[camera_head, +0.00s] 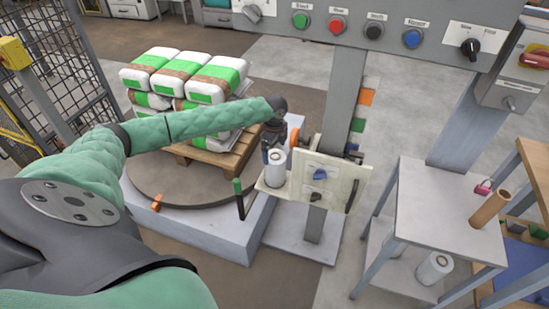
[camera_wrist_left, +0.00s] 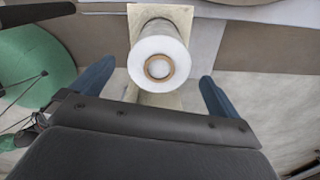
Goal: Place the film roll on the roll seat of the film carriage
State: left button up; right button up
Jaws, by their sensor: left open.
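A white film roll (camera_head: 277,168) with a brown core stands upright on the cream plate of the film carriage (camera_head: 325,180), at the middle of the head view. It also shows end-on in the left wrist view (camera_wrist_left: 159,62). My left gripper (camera_head: 272,150) is at the roll, with its arm reaching in from the left. In the wrist view its two blue fingers (camera_wrist_left: 152,92) are spread wide, one to each side of the roll and apart from it. The roll's seat underneath is hidden. My right gripper is not in view.
Pallet of green-and-white bags (camera_head: 190,75) stands on a round turntable (camera_head: 180,195) behind my left arm. A grey post (camera_head: 342,110) rises by the carriage under the button panel (camera_head: 370,28). A side table (camera_head: 440,215) at right holds a brown tube (camera_head: 490,208); another white roll (camera_head: 434,268) sits on its lower shelf.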

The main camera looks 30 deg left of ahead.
pick_arm(q)
jog(key=shift+r, duration=2.1)
